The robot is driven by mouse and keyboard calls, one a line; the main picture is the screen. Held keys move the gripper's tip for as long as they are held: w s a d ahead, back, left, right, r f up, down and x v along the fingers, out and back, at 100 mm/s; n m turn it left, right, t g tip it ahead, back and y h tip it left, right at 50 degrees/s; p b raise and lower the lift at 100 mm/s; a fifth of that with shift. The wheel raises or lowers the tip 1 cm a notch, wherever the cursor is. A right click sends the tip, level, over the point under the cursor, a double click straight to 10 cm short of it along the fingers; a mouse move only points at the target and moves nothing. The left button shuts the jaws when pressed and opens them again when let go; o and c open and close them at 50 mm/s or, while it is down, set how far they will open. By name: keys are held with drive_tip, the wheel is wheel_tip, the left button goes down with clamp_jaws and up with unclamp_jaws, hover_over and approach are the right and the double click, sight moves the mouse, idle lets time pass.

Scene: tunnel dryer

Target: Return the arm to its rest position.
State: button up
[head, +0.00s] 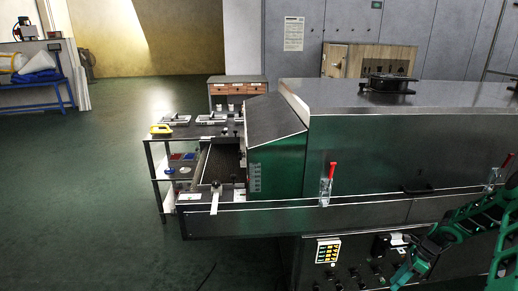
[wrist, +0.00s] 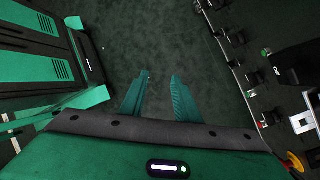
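My arm shows at the lower right of the head view, green and black, bent in front of the dryer's control side. My gripper (wrist: 160,78) shows in the wrist view with two teal fingers apart and nothing between them. Dark green floor (wrist: 160,50) lies beyond the fingertips. In the head view the end of the arm is low, near the dryer's front panel, and is partly cut off by the frame's bottom edge.
The tunnel dryer (head: 390,145) fills the right, with red-handled levers (head: 331,172) on its front ledge. A yellow-button keypad (head: 328,251) and knobs sit below. The wrist view shows a switch panel (wrist: 290,70) at right. A shelf table (head: 160,178) stands left; floor beyond is clear.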

drive_tip(key=s+a+r+n+h, duration=0.2)
drive_tip(key=s+r+n, duration=0.2)
drive_tip(key=r, duration=0.7)
drive_tip(key=s+a+r+n+g+h, duration=0.1)
drive_tip(key=s+a+r+n, duration=0.2)
drive_tip(key=r, duration=0.8)
drive_tip(key=s+r+n+h, duration=0.2)
drive_tip(key=s+r+n, duration=0.25)
drive_tip(key=r, duration=0.75)
drive_tip(key=s+a+r+n, duration=0.3)
drive_tip(key=s+a+r, duration=0.1)
drive_tip(key=s, duration=0.6)
drive_tip(key=s+a+r+n+t, duration=0.1)
drive_tip(key=s+a+r+n, duration=0.3)
drive_tip(key=s+a, duration=0.3)
drive_tip(key=s+r, duration=0.1)
drive_tip(key=s, duration=0.3)
drive_tip(key=shift+s+t, duration=0.3)
drive_tip(key=shift+r, duration=0.1)
drive_tip(key=shift+w+f, duration=0.25)
drive_tip(key=shift+w, duration=0.4)
